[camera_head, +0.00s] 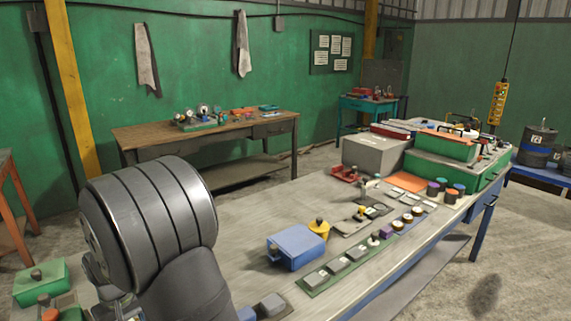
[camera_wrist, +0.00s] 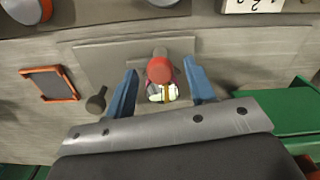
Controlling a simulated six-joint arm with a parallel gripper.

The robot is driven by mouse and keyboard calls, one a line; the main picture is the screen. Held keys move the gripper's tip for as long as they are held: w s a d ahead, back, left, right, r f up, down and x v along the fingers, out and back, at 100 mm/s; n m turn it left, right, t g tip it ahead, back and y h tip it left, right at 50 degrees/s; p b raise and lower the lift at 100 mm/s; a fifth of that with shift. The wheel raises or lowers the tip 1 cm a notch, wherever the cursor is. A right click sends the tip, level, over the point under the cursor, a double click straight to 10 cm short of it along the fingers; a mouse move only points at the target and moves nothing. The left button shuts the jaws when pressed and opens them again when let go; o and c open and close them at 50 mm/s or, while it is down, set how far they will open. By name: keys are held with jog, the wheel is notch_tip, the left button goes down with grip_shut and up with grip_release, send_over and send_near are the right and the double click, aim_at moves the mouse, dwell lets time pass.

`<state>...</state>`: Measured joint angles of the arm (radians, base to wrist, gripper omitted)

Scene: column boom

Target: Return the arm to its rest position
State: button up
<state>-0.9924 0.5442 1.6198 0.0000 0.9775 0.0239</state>
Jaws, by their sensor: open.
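My gripper (camera_wrist: 160,67) shows in the wrist view with its two blue fingers spread apart. A red-topped knob (camera_wrist: 159,70) shows between the fingers, with a gap on each side. The knob is on a grey plate (camera_wrist: 97,62) on the bench. How high the fingertips are above it I cannot tell. In the head view my arm fills the lower left with a large grey ribbed joint, and I cannot make out the gripper's fingers there.
In the wrist view, a dark orange-framed tile (camera_wrist: 48,83) lies left and a green block (camera_wrist: 280,112) right. In the head view, the workbench (camera_head: 245,215) holds a blue box (camera_head: 296,247), a grey box (camera_head: 374,155) and a green case (camera_head: 455,170). Another wooden table (camera_head: 205,133) stands behind.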

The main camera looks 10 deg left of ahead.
jog(key=n, duration=0.5)
jog(key=shift+n, duration=0.3)
jog(key=shift+o, duration=0.4)
